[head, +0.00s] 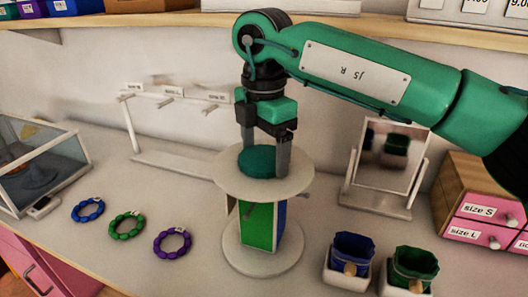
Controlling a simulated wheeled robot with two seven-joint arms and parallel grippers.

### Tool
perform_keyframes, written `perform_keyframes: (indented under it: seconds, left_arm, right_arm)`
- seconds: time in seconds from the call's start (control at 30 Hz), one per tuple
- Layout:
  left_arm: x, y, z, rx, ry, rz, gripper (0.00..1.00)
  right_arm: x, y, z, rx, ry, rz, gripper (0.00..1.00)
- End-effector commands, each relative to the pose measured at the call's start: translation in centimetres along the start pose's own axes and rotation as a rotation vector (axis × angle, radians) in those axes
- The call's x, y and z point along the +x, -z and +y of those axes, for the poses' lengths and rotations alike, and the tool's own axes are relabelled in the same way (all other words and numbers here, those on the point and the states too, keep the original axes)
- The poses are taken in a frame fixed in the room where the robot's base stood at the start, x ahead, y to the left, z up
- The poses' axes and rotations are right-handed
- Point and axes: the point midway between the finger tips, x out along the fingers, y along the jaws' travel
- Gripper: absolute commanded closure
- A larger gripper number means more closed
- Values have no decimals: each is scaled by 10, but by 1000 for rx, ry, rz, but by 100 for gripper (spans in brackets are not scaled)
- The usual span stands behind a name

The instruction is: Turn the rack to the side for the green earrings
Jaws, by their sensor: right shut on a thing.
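The rack (225,181) stands in the middle of the counter, with a round pale top, a square column and a round base. The column's green face (258,225) points towards me, and a strip of its blue face (281,217) shows on the right. Its other faces are hidden. My right gripper (264,158) points straight down and is shut on the dark green knob (258,161) on the rack's top. I cannot make out any green earrings. My left gripper is not in view.
Blue (88,209), green (126,225) and purple (172,243) beaded rings lie left of the rack. A blue pouch (352,248) and a green pouch (413,264) sit in white holders at right. A mirror (388,160), drawers (485,215) and a white stand (180,165) stand behind.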

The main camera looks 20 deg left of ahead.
Motion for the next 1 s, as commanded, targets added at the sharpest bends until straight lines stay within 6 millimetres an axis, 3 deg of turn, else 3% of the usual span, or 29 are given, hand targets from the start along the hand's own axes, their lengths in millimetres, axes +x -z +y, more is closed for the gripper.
perform_keyframes:
  seconds: [0.43,0.47,0.57,0.83,1.0]
  left_arm:
    - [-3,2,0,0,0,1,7]
    - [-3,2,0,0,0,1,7]
    - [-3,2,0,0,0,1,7]
    - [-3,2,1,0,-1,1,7]
    - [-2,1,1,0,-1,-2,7]
  right_arm:
    - [-2,-1,0,11,-3,-2,61]
    - [-2,-1,0,11,-3,-2,18]
    - [-2,-1,0,11,-3,-2,0]
    - [-3,-1,0,9,-2,-1,0]
    - [-23,0,0,11,-2,-3,0]
